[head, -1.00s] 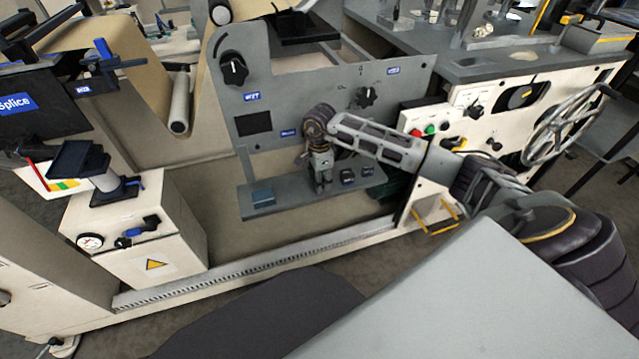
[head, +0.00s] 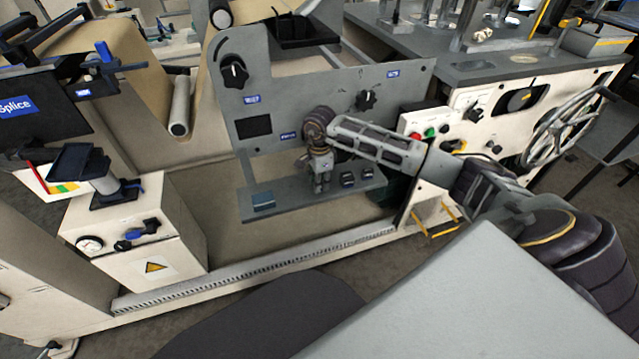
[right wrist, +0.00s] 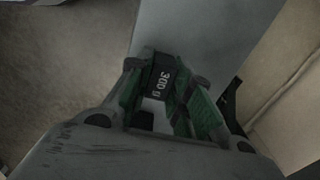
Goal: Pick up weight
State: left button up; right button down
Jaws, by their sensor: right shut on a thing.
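My right gripper (head: 321,188) points down at the grey shelf (head: 297,205) below the grey control panel. In the right wrist view my right gripper (right wrist: 165,95) has its green-lined fingers shut on a dark weight (right wrist: 163,78) marked "300 g". The fingers hide part of this weight, and I cannot tell whether it touches the shelf. Two small dark weights (head: 348,181) and (head: 366,174) stand on the shelf just right of the gripper. My left gripper is not in view.
A blue-grey block (head: 263,200) lies at the shelf's left end. The grey panel (head: 290,110) with knobs rises right behind the gripper. A cream box with a gauge (head: 140,235) stands at the left. The shelf between block and gripper is clear.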

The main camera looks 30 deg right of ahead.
notch_tip(320, 180, up, 9)
jog(key=shift+r+p, duration=0.1)
jog(key=shift+p, duration=0.85)
jog(key=shift+r, duration=0.4)
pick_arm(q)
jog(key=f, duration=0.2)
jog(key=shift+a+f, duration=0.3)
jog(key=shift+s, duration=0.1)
